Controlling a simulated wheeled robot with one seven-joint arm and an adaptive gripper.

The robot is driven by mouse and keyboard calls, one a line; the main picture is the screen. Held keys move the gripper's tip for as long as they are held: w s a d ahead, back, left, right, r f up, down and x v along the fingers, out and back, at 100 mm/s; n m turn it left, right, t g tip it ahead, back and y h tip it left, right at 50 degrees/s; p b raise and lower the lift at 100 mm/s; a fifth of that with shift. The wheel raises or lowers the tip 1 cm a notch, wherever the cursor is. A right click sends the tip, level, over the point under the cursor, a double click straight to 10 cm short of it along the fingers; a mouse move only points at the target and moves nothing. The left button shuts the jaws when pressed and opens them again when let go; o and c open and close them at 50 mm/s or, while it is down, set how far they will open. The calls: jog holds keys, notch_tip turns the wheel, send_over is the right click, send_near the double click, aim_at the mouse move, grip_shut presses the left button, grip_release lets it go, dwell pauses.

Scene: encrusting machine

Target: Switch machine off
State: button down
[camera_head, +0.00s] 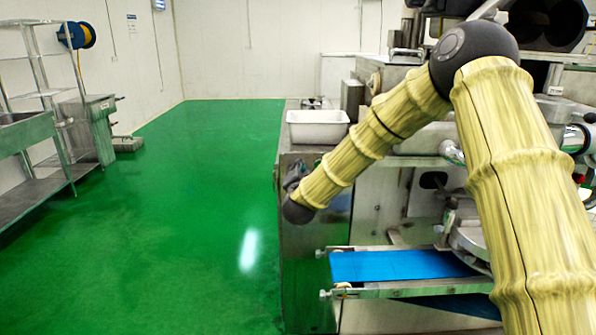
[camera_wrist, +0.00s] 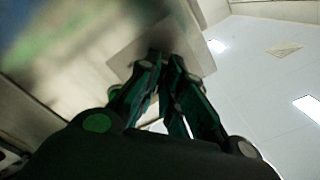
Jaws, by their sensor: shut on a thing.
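The encrusting machine (camera_head: 385,205) is a large steel body on the right in the head view. My gripper (camera_head: 294,174) is a dark shape at the machine's left side, partly hidden by my wrist. In the wrist view my gripper (camera_wrist: 165,58) has its green and black fingers close together at a light metal plate (camera_wrist: 128,45) on the machine. They are shut on a small part there, which looks to be the switch. The fingers hide it, so its shape and setting cannot be told.
A white tub (camera_head: 318,117) sits on the machine's left top, above my gripper. A blue conveyor belt (camera_head: 395,265) juts out below my arm. Steel shelves and a sink bench (camera_head: 30,135) stand at the left wall. The green floor (camera_head: 190,220) between is clear.

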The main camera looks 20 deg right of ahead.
jog(key=shift+f, duration=0.15)
jog(key=c, duration=1.6)
grip_release()
jog(key=shift+o, duration=0.2)
jog(key=v, duration=1.2)
